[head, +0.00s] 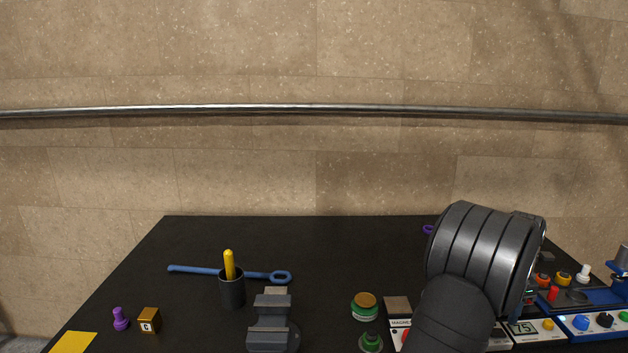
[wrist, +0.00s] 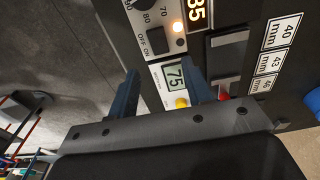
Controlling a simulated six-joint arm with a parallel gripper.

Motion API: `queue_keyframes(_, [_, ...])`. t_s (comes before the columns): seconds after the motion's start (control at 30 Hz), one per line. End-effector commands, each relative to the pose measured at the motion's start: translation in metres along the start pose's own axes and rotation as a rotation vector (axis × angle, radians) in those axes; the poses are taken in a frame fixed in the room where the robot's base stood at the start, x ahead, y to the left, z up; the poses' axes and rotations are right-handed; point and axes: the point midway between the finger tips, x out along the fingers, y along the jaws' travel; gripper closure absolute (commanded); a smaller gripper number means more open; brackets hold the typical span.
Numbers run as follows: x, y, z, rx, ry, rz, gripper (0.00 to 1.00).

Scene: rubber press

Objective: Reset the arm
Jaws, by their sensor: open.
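My arm (head: 485,255) rises at the right of the head view, over the right side of the black table (head: 340,235). Its links hide my gripper there. In the wrist view my gripper (wrist: 161,72) is open, its two dark blue fingers apart with nothing seen between them but the panel behind. A display reading 75 (wrist: 176,80) and a yellow knob (wrist: 182,102) show between the fingers. In the head view the 75 display (head: 522,328) is just right of my arm. I cannot tell how far the fingertips are from the panel.
A vise (head: 273,325), a dark cup (head: 232,291) with a yellow stick, a blue wrench (head: 195,270), a purple piece (head: 121,319) and a lettered cube (head: 149,320) are at left. A control box (head: 595,325) stands at right. The table's back middle is clear.

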Motion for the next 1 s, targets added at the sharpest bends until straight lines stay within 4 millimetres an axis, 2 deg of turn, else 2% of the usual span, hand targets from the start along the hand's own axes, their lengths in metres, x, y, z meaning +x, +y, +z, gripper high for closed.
queue_keyframes(0.3, [0.066, 0.001, 0.001, 0.000, -0.002, 0.002, 0.55])
queue_keyframes(0.8, [0.062, 0.000, 0.011, -0.004, 0.329, -0.001, 0.55])
queue_keyframes(1.0, [0.021, -0.001, 0.023, -0.001, 0.334, -0.004, 0.55])
